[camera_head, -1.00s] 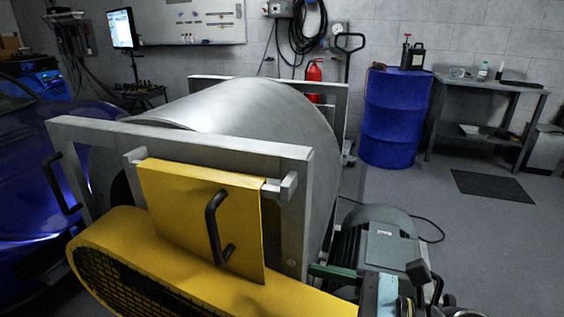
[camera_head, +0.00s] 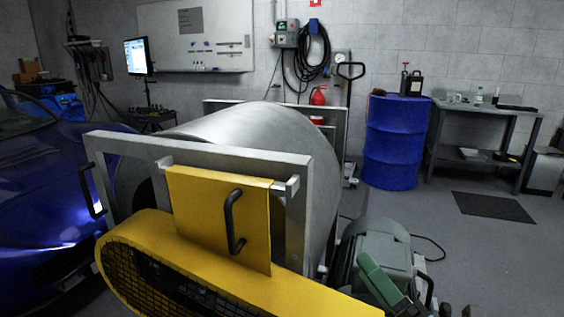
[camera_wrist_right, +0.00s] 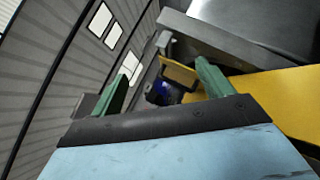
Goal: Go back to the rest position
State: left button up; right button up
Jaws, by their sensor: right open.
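My right gripper (camera_head: 375,280) shows at the bottom right of the head view, beside the grey motor and right of the yellow guard. In the right wrist view its two green fingers (camera_wrist_right: 160,85) stand wide apart with nothing between them. The hub dynamometer's steel drum (camera_head: 265,135) sits in a grey frame (camera_head: 225,150). A yellow plate (camera_head: 220,215) with a black handle (camera_head: 233,222) hangs on the front of the frame, above the yellow guard (camera_head: 300,290). My left gripper is not in view.
A grey-green motor (camera_head: 378,245) stands right of the drum, close to my right gripper. A blue car (camera_head: 50,200) is at the left. A blue barrel (camera_head: 393,143) and a workbench (camera_head: 485,115) stand at the back right. The floor (camera_head: 460,260) at the right is mostly clear.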

jog(key=s+d+f+m+g+h, duration=0.1)
jog(key=d+f+m+g+h, duration=0.1)
jog(key=d+f+m+h, duration=0.6)
jog(key=s+d+f+m+g+h, duration=0.1)
jog(key=d+f+m+g+h, duration=0.35)
jog(key=m, duration=0.75)
jog(key=s+a+f+m+g+y, duration=0.1)
jog(key=s+a+f+m+g, duration=0.1)
jog(key=s+f+m+g, duration=0.4)
jog(key=s+a+f+m+g, duration=0.2)
jog(key=s+f+g, duration=0.1)
jog(key=s+f, duration=0.65)
notch_tip(320, 180, down, 9)
jog(key=s+d+g+p, duration=0.1)
jog(key=p, duration=0.8)
pick_arm(q)
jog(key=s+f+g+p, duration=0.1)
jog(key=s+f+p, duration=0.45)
jog(key=p, duration=0.25)
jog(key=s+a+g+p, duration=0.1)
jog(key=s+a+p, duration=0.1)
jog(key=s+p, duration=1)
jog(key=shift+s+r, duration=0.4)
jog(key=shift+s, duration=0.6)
pick_arm(e)
jog(key=s+d+f+g, duration=0.1)
jog(key=s+d, duration=0.1)
jog(key=s, duration=1.6)
jog(key=shift+s+g, duration=0.25)
jog(key=shift+g, duration=0.1)
